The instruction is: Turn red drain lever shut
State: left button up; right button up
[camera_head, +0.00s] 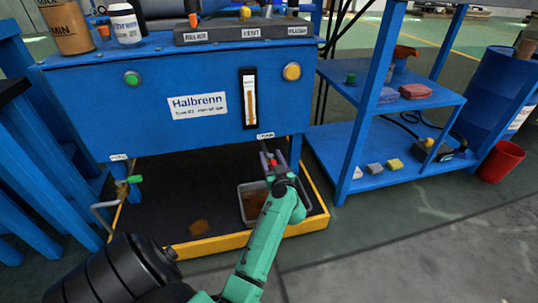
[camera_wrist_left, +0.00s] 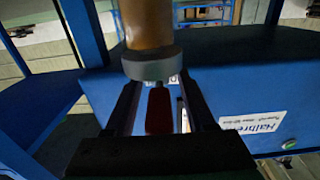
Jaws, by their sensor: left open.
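The red drain lever (camera_head: 273,162) shows under the blue Halbrenn tank (camera_head: 200,120), below a small label at the tank's lower right edge. My left gripper (camera_head: 274,158) reaches up to it from below, with its fingers around the lever. In the left wrist view the red lever (camera_wrist_left: 158,110) lies between the two open dark fingers (camera_wrist_left: 157,105), below a grey collar and brown cylinder (camera_wrist_left: 149,30). A gap shows beside the lever; I cannot tell whether either finger touches it. My right gripper is not in view.
A grey pan (camera_head: 245,208) with brown liquid stands below the drain in a yellow-edged tray (camera_head: 318,222). A bent pipe with a green lever (camera_head: 135,179) is at the tank's left. A blue shelf (camera_head: 420,110) stands right, with a red bucket (camera_head: 501,162) beyond.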

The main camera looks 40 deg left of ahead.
pick_arm(q)
jog(key=shift+r, duration=0.15)
jog(key=shift+c, duration=0.3)
grip_shut()
dwell(1.1)
